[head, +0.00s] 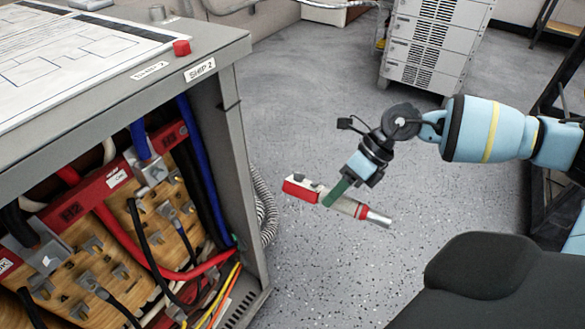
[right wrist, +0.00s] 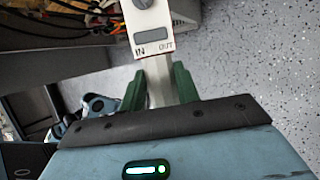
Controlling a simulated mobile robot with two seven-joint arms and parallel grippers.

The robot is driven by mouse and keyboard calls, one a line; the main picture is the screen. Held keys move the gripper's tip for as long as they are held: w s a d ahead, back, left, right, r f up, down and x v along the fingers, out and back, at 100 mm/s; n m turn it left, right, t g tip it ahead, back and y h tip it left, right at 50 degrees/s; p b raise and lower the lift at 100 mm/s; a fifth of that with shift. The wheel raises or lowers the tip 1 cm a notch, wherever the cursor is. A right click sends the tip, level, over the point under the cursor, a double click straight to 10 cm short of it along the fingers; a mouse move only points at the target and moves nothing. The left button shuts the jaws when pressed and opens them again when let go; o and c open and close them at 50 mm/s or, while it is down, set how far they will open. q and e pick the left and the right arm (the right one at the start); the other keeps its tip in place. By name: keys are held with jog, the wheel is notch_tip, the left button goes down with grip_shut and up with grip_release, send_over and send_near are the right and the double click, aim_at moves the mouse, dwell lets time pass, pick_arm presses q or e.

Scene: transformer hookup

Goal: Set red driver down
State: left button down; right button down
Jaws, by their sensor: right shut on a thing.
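The red driver (head: 300,187) is a tool with a red end, a pale body and a metal tip at its right end. My right gripper (head: 337,192) is shut on it around the pale middle and holds it in the air over the floor. In the right wrist view the green fingers of the gripper (right wrist: 159,88) close on both sides of the driver's pale body. The driver's pale housing (right wrist: 150,20), with a grey window and the marks IN and OUT, stretches away above the fingers. My left gripper is out of view.
An open grey transformer cabinet (head: 235,130) with cables and coils stands at the left. Its top holds a printed diagram (head: 70,50) and a red knob (head: 181,48). A grey drawer unit (head: 436,45) stands at the back. The speckled floor (head: 330,270) between is clear.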

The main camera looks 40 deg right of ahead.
jog(key=a+r+m+t+h, duration=0.1)
jog(key=a+r+m+h, duration=0.1)
jog(key=a+r+m, duration=0.2)
jog(key=a+r+m+t+h, duration=0.2)
jog(key=a+r+m, duration=0.2)
jog(key=r, duration=0.6)
jog(key=w+a+r+m+t+h, duration=0.1)
jog(key=a+r+m+t+h, duration=0.1)
jog(key=r+m, duration=0.4)
jog(key=a+r+h, duration=0.1)
jog(key=a, duration=0.1)
jog(key=shift+a+r+m, duration=0.35)
jog(key=shift+a+m, duration=0.05)
